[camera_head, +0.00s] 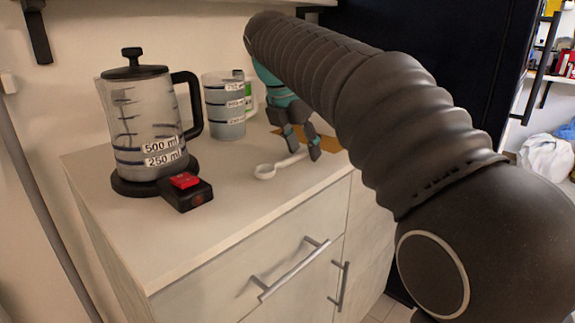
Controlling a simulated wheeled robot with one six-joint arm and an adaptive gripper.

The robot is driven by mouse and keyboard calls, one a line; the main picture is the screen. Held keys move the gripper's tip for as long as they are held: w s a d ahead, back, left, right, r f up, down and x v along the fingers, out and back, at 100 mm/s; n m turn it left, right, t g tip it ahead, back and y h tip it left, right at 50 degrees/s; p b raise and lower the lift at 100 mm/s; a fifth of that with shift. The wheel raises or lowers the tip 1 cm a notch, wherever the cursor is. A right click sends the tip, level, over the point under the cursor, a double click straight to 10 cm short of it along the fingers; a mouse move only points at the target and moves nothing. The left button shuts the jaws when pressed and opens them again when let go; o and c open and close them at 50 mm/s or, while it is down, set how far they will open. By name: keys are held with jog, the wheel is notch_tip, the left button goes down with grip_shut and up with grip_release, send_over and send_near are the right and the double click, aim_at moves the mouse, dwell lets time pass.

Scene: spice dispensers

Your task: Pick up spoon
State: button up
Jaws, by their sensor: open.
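A small white spoon (265,171) lies on the pale countertop (240,200). Its round bowl is at the left and its handle runs to the right, toward my gripper. My gripper (303,152) is open and points down at the handle end of the spoon, with its dark fingertips close to the handle. I cannot tell whether the fingers touch the spoon or the counter. The gripper partly hides the end of the handle.
A kettle (143,120) with volume labels stands at the left on a black base. A black box with a red switch (185,181) sits before it. A labelled measuring jug (224,105) stands behind. A brown-orange board (325,143) lies behind my gripper. The front counter is clear.

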jog(key=shift+f, duration=0.1)
dwell(0.6)
grip_shut()
